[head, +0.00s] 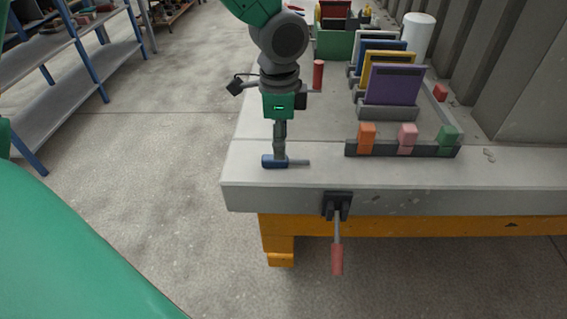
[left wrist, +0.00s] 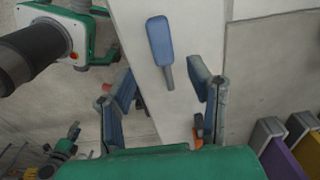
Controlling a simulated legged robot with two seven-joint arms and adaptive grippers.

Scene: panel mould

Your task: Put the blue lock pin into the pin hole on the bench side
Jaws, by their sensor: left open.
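The blue lock pin (head: 272,162) lies on its side on the bench top near the front left corner, its grey shank pointing right. In the left wrist view the pin (left wrist: 160,41) lies beyond the fingertips, its shank pointing down toward the gap between them. My left gripper (head: 280,155) points down directly at the pin's handle. Its fingers (left wrist: 162,82) are apart with nothing between them. On the bench's front side is a black bracket (head: 337,199) with a red-handled rod (head: 337,258) hanging from it; the pin hole itself is not clear.
A grey rack with orange (head: 367,138), pink (head: 407,138) and green (head: 447,136) blocks stands right of the pin. Behind it are upright purple (head: 394,85) and other panels, a red cylinder (head: 318,75) and a white cylinder (head: 417,38).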

